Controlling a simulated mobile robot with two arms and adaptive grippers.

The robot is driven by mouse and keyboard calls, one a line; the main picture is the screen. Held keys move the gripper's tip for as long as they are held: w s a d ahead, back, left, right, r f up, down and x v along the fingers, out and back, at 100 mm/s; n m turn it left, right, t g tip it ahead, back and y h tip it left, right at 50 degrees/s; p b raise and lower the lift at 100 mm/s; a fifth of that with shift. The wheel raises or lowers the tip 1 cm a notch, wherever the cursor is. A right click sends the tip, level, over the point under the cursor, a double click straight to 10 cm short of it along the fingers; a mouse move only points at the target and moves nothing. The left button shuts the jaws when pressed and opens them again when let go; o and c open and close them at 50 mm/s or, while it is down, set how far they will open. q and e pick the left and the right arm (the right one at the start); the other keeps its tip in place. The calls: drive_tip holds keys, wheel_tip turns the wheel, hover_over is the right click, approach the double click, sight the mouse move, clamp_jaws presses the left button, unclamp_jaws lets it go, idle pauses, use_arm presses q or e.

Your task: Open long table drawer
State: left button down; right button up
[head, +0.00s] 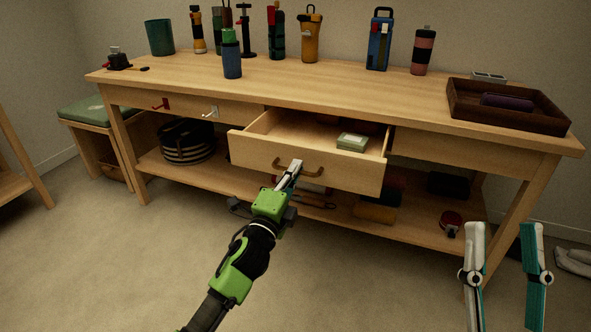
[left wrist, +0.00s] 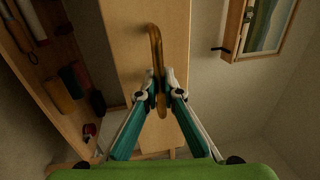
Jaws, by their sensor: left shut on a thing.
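The long wooden table (head: 330,90) has its middle drawer (head: 250,148) pulled out towards me, its inside showing. A curved brown handle (head: 312,172) is on the drawer front. My left gripper (head: 293,172) reaches up from below and is shut on this handle. In the left wrist view the handle (left wrist: 155,45) passes between the fingertips of my left gripper (left wrist: 157,85). A small pale green box (head: 352,141) lies in the drawer. My right gripper (head: 503,228) is at the lower right, its fingers wide apart and empty.
Bottles, flashlights and a green cup (head: 159,37) stand along the table's back. A dark brown tray (head: 462,116) is at the right end. A lower shelf (head: 235,178) holds a striped bag (head: 187,141) and other items. The floor before the table is clear.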

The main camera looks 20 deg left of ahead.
use_arm(q)
drive_tip(key=c, duration=2.2)
unclamp_jaws()
drive_tip(key=s, duration=0.4)
drive_tip(key=s+f, duration=0.1)
drive_tip(key=s, duration=0.3)
drive_tip(key=s+f, duration=0.1)
drive_tip(key=s, duration=0.2)
drive_tip(key=shift+s+a+f, duration=0.15)
drive_tip(key=shift+s+a, duration=0.05)
drive_tip(key=shift+s, duration=0.2)
